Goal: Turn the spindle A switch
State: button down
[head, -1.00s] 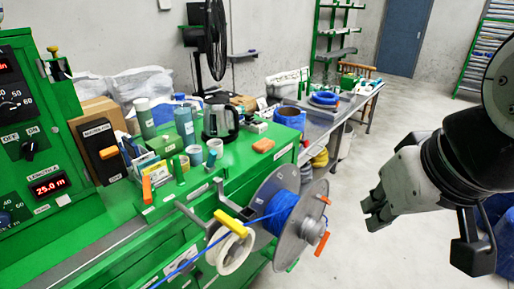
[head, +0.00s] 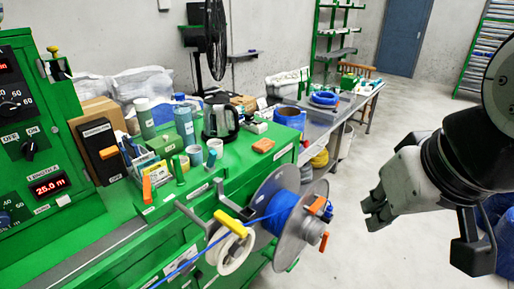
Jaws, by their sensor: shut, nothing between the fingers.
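The green control cabinet (head: 70,130) stands at the left. A black rotary knob (head: 29,150) sits on its front under OFF and ON marks. A black box (head: 97,140) with an orange lever (head: 109,152) is at the cabinet's right side, with a label too small to read. I cannot tell which of these is the spindle A switch. My gripper (head: 370,213) is at the right, over open floor, shut and empty. It is far from the cabinet and touches nothing.
A grey reel (head: 272,190) with blue cable (head: 281,212) and orange handles sticks out from the green bench's front. A kettle (head: 220,121), tubes and an orange block (head: 263,145) crowd the bench top. The floor between bench and my arm is clear.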

aim_at(30, 147)
jog(key=u, duration=1.7)
jog(key=i+j+z, duration=0.1)
jog(key=j+z, duration=0.2)
jog(key=i+j+z, duration=0.1)
jog(key=j+z, duration=0.2)
jog(key=j, duration=0.15)
